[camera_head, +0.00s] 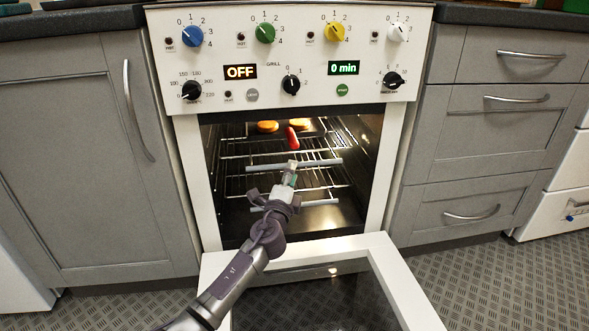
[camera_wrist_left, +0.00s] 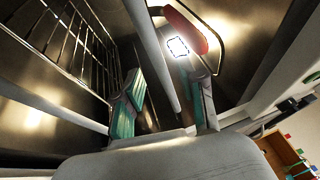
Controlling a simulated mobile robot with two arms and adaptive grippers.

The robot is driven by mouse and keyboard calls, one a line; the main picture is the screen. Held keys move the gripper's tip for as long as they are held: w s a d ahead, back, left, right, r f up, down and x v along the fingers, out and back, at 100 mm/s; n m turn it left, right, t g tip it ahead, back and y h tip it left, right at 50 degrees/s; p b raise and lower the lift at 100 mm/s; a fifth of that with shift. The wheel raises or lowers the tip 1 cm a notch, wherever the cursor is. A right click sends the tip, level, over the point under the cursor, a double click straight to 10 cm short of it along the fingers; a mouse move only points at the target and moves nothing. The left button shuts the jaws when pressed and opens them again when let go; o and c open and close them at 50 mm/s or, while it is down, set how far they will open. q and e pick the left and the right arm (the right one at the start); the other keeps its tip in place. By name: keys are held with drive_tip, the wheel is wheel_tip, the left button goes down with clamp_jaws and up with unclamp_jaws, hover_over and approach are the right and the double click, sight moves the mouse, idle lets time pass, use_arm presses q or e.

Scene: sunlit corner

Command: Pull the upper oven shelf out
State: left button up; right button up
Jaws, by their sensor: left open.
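The upper oven shelf (camera_head: 320,163) is a wire rack with a pale grey front bar, inside the open oven. A red item (camera_head: 292,138) and two round orange-brown items (camera_head: 268,126) rest on it. My left gripper (camera_head: 291,170) is at the middle of this front bar. In the left wrist view a pale bar (camera_wrist_left: 152,50) runs between the open, teal-padded fingers of the left gripper (camera_wrist_left: 168,98), with a gap beside the left finger. The red item also shows there (camera_wrist_left: 187,28), beyond the bar. My right gripper is not in view.
The oven door (camera_head: 385,262) is folded down below my left arm. A lower shelf (camera_head: 322,203) with a similar front bar sits beneath the upper one. Oven side walls flank the shelves; grey cabinets (camera_head: 75,150) and drawers (camera_head: 480,165) stand either side.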

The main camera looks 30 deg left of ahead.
use_arm(q)
drive_tip(key=shift+b+x, duration=0.45)
drive_tip(key=shift+x, duration=1.5)
clamp_jaws()
